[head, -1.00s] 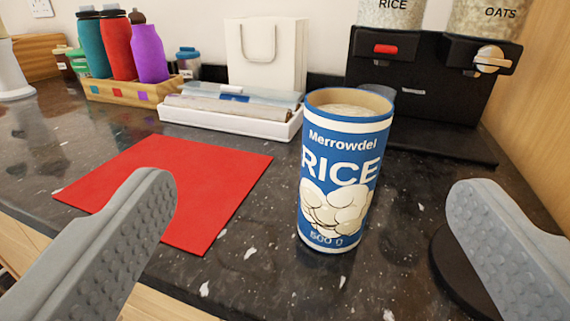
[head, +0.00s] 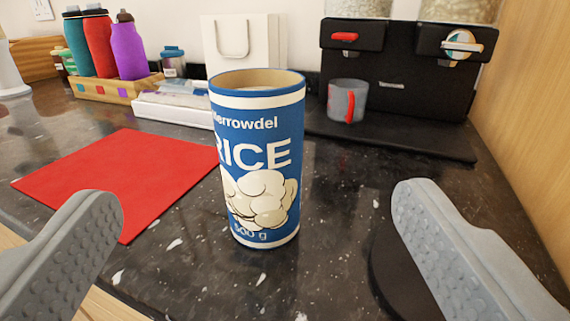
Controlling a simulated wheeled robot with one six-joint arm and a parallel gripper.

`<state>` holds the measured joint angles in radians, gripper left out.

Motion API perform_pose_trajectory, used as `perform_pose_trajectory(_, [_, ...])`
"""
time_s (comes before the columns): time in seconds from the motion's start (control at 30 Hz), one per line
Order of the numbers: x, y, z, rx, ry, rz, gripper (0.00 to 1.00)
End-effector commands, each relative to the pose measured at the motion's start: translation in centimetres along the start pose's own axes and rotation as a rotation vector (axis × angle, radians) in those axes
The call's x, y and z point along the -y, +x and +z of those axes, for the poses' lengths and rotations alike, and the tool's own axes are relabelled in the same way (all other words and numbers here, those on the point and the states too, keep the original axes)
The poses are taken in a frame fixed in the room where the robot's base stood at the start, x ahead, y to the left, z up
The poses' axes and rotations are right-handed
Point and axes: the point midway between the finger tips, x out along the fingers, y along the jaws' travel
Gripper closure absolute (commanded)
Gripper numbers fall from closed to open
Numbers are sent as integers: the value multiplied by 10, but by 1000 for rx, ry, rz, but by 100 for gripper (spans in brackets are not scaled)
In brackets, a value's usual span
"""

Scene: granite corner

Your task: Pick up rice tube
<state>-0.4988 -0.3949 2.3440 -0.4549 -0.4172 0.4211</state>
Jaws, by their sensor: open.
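The rice tube (head: 258,160) is a blue and white cylinder with "RICE" lettering and an open top. It stands upright on the dark granite counter, near the middle of the head view. My gripper (head: 255,235) is open, with one grey ridged finger at the lower left and one at the lower right. The tube stands ahead of the fingertips, between them in the picture, and neither finger appears to touch it.
A red mat (head: 120,175) lies left of the tube. A black dispenser (head: 400,75) with a grey mug (head: 347,100) stands behind right. A white tray (head: 175,112), white bag (head: 240,45) and wooden bottle crate (head: 115,90) are behind. A black round object (head: 395,265) sits near the right finger.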

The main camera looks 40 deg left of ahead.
Motion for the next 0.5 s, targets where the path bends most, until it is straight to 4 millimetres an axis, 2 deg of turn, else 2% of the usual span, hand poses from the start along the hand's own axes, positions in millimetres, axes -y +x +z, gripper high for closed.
perform_pose_trajectory(0.5, [0,68,1,2,0,0,10])
